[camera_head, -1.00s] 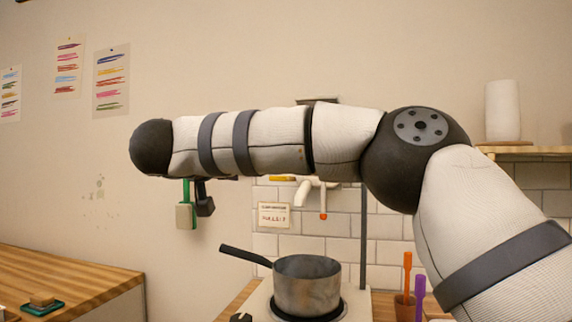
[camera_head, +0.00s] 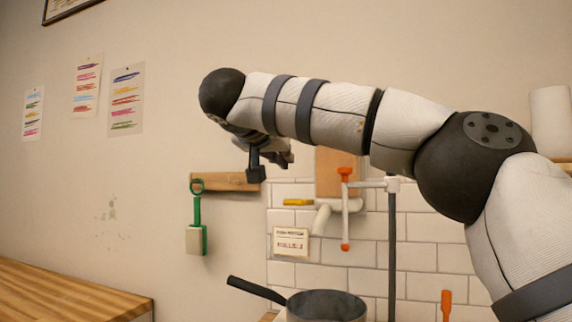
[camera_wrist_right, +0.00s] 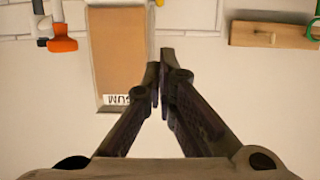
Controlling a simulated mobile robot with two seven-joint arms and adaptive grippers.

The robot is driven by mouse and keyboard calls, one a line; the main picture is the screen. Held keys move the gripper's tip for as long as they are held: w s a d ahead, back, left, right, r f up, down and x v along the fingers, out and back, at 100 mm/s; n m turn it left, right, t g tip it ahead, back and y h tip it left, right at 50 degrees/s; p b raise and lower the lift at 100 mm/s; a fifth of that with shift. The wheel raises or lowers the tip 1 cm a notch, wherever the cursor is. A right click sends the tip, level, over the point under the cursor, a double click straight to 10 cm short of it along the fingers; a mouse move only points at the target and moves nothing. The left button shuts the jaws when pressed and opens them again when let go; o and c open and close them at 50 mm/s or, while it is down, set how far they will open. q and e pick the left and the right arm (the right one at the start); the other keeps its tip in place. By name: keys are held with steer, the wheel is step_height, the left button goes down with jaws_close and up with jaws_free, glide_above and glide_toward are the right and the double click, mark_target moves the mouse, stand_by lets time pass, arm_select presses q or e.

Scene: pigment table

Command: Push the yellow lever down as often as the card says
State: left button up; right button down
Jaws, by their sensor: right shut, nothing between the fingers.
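The yellow lever (camera_head: 298,202) sticks out to the left from a white pipe fitting (camera_head: 322,217) on the tiled wall. A cream card (camera_head: 291,242) hangs just below it; its print, with a reddish lower line, is too small to read surely. My right gripper (camera_head: 284,157) is above and a little left of the lever, apart from it and partly hidden by my arm. In the right wrist view the gripper (camera_wrist_right: 161,62) is shut and empty, pointing at the wall. My left gripper is not in view.
A wooden board (camera_head: 338,172) and an orange-ended white tap (camera_head: 345,210) are right of my gripper. A wooden rail (camera_head: 232,182) holds a green-handled tool (camera_head: 197,232). A pot (camera_head: 326,305) stands below. A wooden counter (camera_head: 75,295) is at left.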

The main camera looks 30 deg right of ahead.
glide_above(295, 200)
step_height(295, 200, down, 3)
steer(key=shift+w+d+r+b, duration=0.15)
steer(key=shift+r+b, duration=0.05)
steer(key=shift+b, duration=0.15)
steer(key=shift+f+p, duration=0.35)
steer(key=shift+f, duration=0.55)
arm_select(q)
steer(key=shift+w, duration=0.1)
arm_select(e)
steer(key=shift+f, duration=0.7)
